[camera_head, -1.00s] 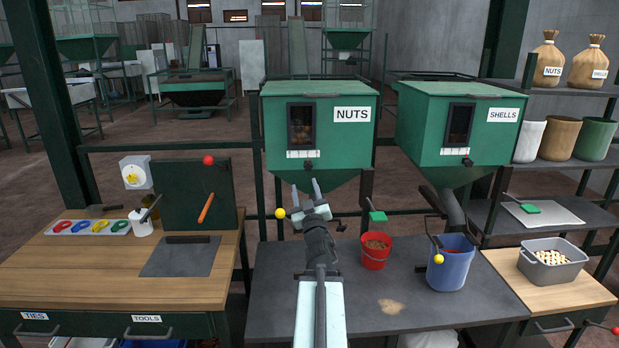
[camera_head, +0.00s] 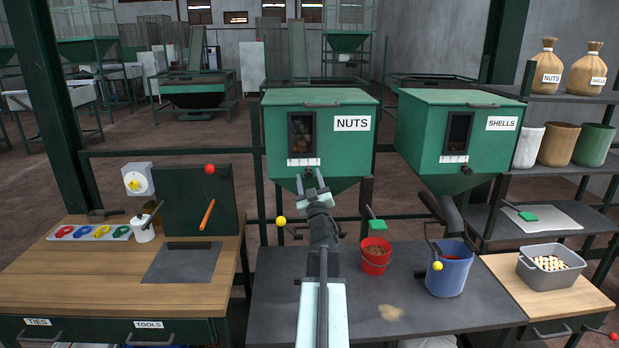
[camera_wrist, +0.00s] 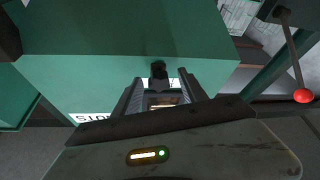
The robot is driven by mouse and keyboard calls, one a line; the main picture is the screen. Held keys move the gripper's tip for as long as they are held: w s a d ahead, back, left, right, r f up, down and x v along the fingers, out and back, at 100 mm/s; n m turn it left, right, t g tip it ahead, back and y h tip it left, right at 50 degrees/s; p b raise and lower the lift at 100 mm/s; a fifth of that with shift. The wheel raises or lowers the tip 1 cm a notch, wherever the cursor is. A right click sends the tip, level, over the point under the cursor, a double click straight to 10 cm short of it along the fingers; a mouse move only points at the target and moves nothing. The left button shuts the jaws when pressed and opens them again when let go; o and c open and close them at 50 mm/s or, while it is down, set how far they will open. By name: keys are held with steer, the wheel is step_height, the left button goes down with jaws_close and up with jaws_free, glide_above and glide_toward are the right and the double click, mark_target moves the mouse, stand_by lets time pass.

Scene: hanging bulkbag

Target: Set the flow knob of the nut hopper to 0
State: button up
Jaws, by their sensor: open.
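The green nut hopper (camera_head: 350,140), labelled NUTS, hangs at the middle of the head view. A pale scale strip (camera_head: 303,162) sits under its window; I cannot read its marks or the knob's setting. The small dark flow knob (camera_wrist: 158,70) shows on the hopper's front in the wrist view, where the hopper appears upside down. My gripper (camera_head: 310,176) is open and raised to the hopper's lower front. In the wrist view its fingertips (camera_wrist: 159,76) lie to either side of the knob. I cannot tell whether they touch it.
The green shell hopper (camera_head: 455,140) hangs to the right. A red bucket (camera_head: 376,262) and a blue bucket (camera_head: 450,272) stand on the dark bench below. A red-balled lever (camera_wrist: 303,96) is at the wrist view's right. A yellow-balled handle (camera_head: 281,221) is left of my arm.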

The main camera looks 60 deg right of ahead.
jaws_close()
stand_by(1.3)
